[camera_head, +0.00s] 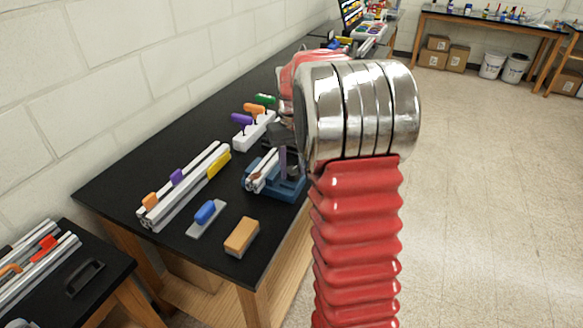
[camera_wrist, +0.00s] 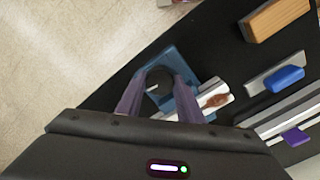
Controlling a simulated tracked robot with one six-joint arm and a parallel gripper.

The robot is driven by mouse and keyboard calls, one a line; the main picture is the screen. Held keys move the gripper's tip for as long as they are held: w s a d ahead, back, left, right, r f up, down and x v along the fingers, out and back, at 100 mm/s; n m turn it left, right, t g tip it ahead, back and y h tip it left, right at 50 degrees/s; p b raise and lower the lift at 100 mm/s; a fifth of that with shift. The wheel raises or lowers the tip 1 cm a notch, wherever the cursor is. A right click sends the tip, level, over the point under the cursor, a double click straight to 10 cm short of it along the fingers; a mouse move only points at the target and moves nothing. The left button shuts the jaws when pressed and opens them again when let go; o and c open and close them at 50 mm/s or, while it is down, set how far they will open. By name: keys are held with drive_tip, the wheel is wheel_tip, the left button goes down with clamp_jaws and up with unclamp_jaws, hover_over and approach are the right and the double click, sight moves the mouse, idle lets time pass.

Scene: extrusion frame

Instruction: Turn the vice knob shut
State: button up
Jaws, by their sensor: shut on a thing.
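The blue vice (camera_head: 292,189) stands on the black table near its right edge, and it also shows in the wrist view (camera_wrist: 182,65). A short silver extrusion piece (camera_head: 262,171) lies in the vice, with a brown patch on it in the wrist view. The dark round vice knob (camera_wrist: 158,82) sits between the two purple fingers of my gripper (camera_wrist: 157,90). The fingers are closed on its sides. In the head view my red and silver arm hides most of my gripper, and the knob cannot be made out there.
An orange-brown block (camera_head: 242,236) and a blue-handled scraper-like tool (camera_head: 207,216) lie left of the vice. Long extrusions (camera_head: 185,188) with coloured clips lie along the wall side. A white holder (camera_head: 254,131) with coloured handles stands behind. Open floor lies to the right.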

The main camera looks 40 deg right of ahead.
sight(293, 170)
drive_tip(key=shift+d+m, duration=0.1)
drive_tip(key=shift+m, duration=1.1)
drive_tip(key=o, duration=1)
drive_tip(key=shift+o, duration=0.2)
drive_tip(key=shift+r, duration=0.1)
wheel_tip(293, 170, up, 14)
drive_tip(key=shift+f, duration=0.2)
